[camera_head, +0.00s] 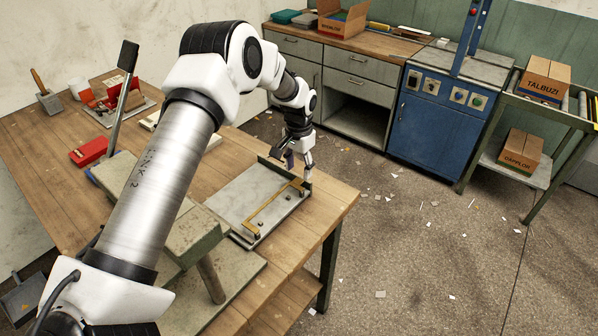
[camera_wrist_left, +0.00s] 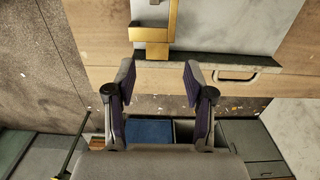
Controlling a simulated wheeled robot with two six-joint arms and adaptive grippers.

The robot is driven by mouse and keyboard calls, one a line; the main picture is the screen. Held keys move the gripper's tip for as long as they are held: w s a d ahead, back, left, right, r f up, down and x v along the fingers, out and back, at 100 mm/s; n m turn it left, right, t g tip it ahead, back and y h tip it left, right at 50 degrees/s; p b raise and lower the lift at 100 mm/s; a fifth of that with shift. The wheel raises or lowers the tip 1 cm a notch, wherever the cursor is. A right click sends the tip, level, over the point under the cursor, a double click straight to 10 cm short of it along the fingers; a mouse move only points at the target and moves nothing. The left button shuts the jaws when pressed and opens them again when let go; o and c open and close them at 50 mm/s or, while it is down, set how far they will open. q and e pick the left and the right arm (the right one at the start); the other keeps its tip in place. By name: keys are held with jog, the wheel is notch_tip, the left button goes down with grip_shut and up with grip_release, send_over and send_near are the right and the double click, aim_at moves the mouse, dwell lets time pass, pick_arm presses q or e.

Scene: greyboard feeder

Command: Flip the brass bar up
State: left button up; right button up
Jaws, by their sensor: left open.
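The brass bar (camera_head: 274,205) lies low along the right-hand part of the grey feeder plate (camera_head: 240,196), on the near corner of the wooden bench. In the left wrist view the brass bar (camera_wrist_left: 172,20) runs down from the top edge and ends in a wider tab. My left gripper (camera_head: 298,173) is over the far right corner of the plate, near the bar's far end. In the left wrist view the left gripper (camera_wrist_left: 158,78) has its fingers apart with nothing between them, just short of the tab. Whether a finger touches the bar is unclear. My right gripper does not show.
A lever (camera_head: 124,84) stands upright on the bench (camera_head: 40,150). A red box (camera_head: 89,151) and a metal block with a handle (camera_head: 49,102) sit at the left. A blue cabinet (camera_head: 432,110) stands across the aisle. The floor right of the bench is open, with scraps.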

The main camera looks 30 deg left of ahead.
pick_arm(q)
jog(key=shift+f, duration=0.6)
jog(key=shift+s+d+f, duration=0.25)
jog(key=shift+f, duration=0.25)
jog(key=shift+w+f, duration=0.1)
jog(key=shift+a, duration=0.1)
grip_shut()
